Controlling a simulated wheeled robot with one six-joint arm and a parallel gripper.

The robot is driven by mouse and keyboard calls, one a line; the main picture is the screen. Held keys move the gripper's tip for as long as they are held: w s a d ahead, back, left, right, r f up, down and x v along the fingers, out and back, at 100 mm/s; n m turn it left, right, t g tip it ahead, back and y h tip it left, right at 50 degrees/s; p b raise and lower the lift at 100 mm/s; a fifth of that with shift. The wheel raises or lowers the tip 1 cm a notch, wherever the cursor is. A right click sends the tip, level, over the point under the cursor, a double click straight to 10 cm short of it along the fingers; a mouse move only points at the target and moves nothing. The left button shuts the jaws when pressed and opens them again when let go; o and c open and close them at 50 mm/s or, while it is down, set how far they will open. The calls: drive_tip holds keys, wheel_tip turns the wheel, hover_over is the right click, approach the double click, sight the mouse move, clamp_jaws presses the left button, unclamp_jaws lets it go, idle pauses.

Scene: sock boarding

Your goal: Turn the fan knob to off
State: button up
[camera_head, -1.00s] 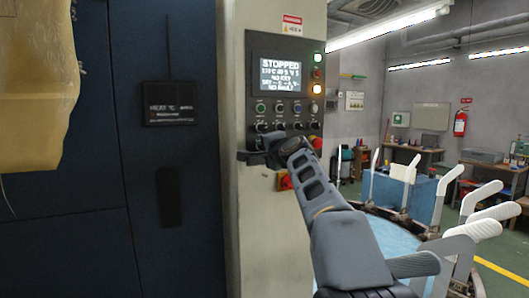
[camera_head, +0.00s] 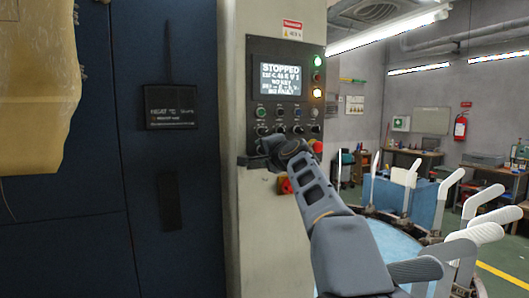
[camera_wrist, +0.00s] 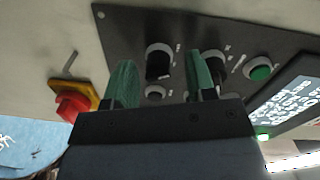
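The dark control panel (camera_head: 287,85) is on the pale machine column, with a lit screen reading "STOPPED" and a row of small black knobs (camera_head: 280,129) below round buttons. The labels are too small to read, so I cannot tell which knob is the fan knob. One black knob (camera_wrist: 158,62) shows between the fingers, beyond the tips. Another knob (camera_wrist: 213,64) is partly hidden by the right finger. Contact is not visible.
A red rotary switch on a yellow plate (camera_wrist: 75,100) is left of the fingers in the wrist view. A red button (camera_head: 316,146) is at the panel's lower right. White boards (camera_head: 482,196) stand around a blue round table at right. A yellow bag (camera_head: 35,90) hangs at left.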

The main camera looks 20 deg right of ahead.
drive_tip(key=shift+f, duration=0.1)
drive_tip(key=s+b, duration=0.4)
drive_tip(key=s, duration=0.9)
drive_tip(key=shift+s+d+r, duration=0.15)
drive_tip(key=shift+s+r, duration=0.25)
